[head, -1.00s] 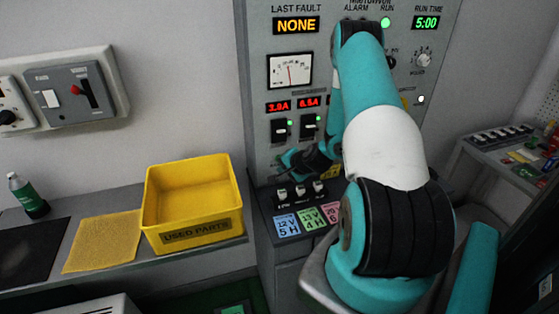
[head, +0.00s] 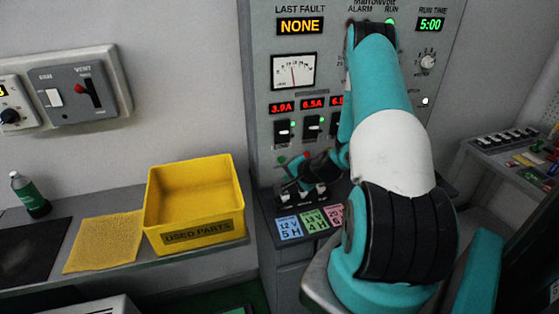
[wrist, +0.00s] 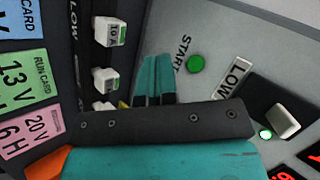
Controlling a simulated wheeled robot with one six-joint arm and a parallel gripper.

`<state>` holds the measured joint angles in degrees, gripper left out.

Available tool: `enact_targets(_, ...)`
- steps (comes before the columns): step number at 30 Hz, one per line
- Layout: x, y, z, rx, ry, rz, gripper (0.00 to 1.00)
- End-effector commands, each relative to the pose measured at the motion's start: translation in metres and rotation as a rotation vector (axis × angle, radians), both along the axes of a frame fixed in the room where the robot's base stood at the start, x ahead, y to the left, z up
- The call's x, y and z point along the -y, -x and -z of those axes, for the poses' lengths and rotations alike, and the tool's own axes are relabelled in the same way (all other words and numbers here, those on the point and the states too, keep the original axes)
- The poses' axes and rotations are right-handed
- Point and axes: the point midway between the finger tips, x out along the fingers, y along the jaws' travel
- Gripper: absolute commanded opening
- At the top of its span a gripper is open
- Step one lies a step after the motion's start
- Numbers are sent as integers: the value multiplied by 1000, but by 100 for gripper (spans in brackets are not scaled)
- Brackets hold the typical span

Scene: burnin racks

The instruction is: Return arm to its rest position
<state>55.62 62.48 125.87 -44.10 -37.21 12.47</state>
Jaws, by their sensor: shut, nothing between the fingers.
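My gripper (head: 288,183) hangs in front of the lower part of the grey rack panel (head: 262,110), just above the sloped ledge with the white switches. In the wrist view its two teal fingers (wrist: 155,78) are together with nothing between them. They point toward the panel between the green START button (wrist: 196,63) and the white switches (wrist: 104,80). My arm is bent and reaches forward, covering much of the panel's right half in the head view.
A yellow USED PARTS bin (head: 195,235) and a yellow mat (head: 103,243) lie on the left shelf, with a green bottle (head: 30,196) farther left. Coloured cards (head: 313,220) line the rack ledge. A side bench (head: 510,150) with small parts stands at right.

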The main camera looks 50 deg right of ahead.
Motion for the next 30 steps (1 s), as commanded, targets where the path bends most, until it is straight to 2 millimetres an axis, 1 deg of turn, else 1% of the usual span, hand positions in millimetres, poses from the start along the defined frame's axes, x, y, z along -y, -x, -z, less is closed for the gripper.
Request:
enact_targets(10, -2, -2, -1, 1, 1, -9, 0)
enact_targets(12, -10, -9, -8, 1, 10, -52, 0)
enact_targets(14, -26, -21, -20, -2, 21, -129, 0)
enact_targets(17, -74, -45, -51, -13, 55, -336, 0)
enact_targets(18, -100, -52, -66, -21, 72, -441, 0)
enact_targets(19, -121, -56, -78, -28, 89, -522, 0)
enact_targets(20, -143, -58, -89, -36, 104, -606, 0)
enact_targets(21, -172, -58, -104, -48, 126, -715, 0)
enact_targets(22, -193, -55, -115, -58, 144, -796, 0)
enact_targets(23, -214, -51, -125, -67, 163, -875, 0)
enact_targets(24, -241, -42, -138, -80, 188, -978, 0)
enact_targets(26, -279, -25, -156, -100, 231, -1131, 0)
enact_targets(27, -302, -10, -167, -115, 260, -1228, 0)
enact_targets(29, -333, 16, -182, -134, 309, -1371, 0)
enact_targets(30, -351, 36, -190, -149, 343, -1463, 0)
